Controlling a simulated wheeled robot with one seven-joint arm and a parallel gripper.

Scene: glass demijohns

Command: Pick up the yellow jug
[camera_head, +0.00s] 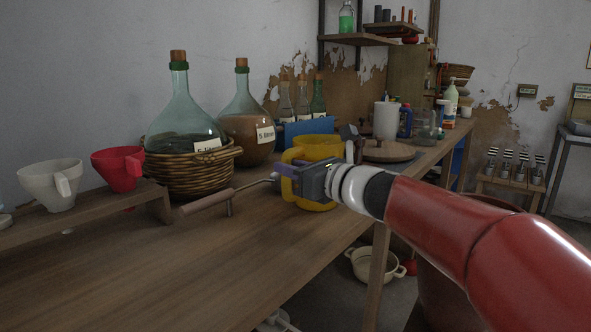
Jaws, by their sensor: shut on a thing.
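The yellow jug (318,147) is on the right part of the wooden bench, near its front edge. My gripper (287,171) is in front of the jug and hides much of its middle. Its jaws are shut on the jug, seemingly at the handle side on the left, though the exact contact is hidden. The jug looks upright. I cannot tell whether its base touches the bench.
A wicker basket (190,178) with a glass demijohn (183,105) and a second demijohn (245,115) stand left of the jug. A wooden-handled tool (207,201) lies nearby. A blue bottle carrier (305,130) and a round wooden lid (388,151) are behind. The bench front (190,270) is clear.

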